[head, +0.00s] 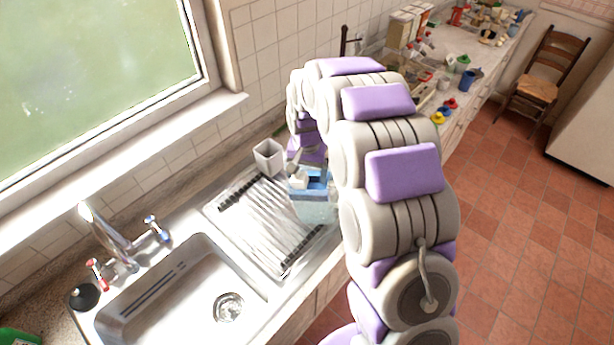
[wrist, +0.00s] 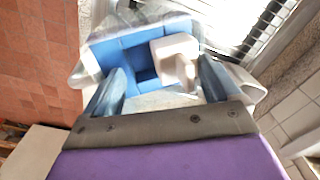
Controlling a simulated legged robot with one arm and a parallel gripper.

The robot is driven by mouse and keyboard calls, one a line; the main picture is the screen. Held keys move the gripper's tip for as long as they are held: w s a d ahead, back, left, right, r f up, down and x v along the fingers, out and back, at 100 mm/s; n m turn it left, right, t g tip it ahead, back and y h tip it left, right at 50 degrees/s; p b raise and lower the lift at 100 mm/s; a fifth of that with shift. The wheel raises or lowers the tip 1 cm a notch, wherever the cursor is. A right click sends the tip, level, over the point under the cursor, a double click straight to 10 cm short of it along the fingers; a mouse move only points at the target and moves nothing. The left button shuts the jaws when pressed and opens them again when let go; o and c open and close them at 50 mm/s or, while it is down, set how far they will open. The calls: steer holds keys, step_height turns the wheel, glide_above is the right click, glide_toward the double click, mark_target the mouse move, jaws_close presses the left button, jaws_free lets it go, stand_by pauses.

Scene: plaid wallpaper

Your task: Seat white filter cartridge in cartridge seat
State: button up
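A clear jug (head: 318,210) with a blue top (head: 317,180) stands at the right edge of the drainboard. In the wrist view, the blue top (wrist: 115,48) has a square recess (wrist: 143,76), which looks like the cartridge seat. The white filter cartridge (wrist: 176,56) is a blocky white piece beside that recess, over the blue top; it also shows in the head view (head: 298,179). My gripper (wrist: 166,82) is above the jug with its fingers spread wide. The cartridge appears between the fingers, nearer the right one, with a gap on the left. Contact cannot be told.
A white square cup (head: 268,157) stands at the back of the ribbed drainboard (head: 262,222). The steel sink (head: 185,295) and a tap (head: 108,235) are to the left. A cluttered counter (head: 470,45) runs behind my arm. The tiled floor at right is open.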

mark_target(308, 176)
steer(key=shift+s+d+f+g, duration=0.2)
steer(key=shift+s+f, duration=0.2)
steer(key=shift+f, duration=0.1)
steer(key=shift+s+d+f+g, duration=0.2)
steer(key=shift+s+f, duration=0.15)
steer(key=shift+f, duration=0.1)
step_height(308, 176, up, 12)
steer(key=w, duration=0.2)
steer(key=s+d+r+n, duration=0.1)
steer(key=s+d+r, duration=0.2)
steer(key=s, duration=0.7)
steer(key=s+d+r+n, duration=0.1)
steer(key=s+d+r, duration=0.25)
steer(key=s, duration=0.55)
steer(key=s+d+f, duration=0.1)
steer(key=s, duration=0.8)
steer(key=s+d+f+n+g, duration=0.1)
steer(key=s+d, duration=0.1)
steer(key=s, duration=0.7)
steer(key=shift+s+d+f+p, duration=0.15)
steer(key=shift+d+f+p, duration=0.1)
steer(key=shift+f+p, duration=0.15)
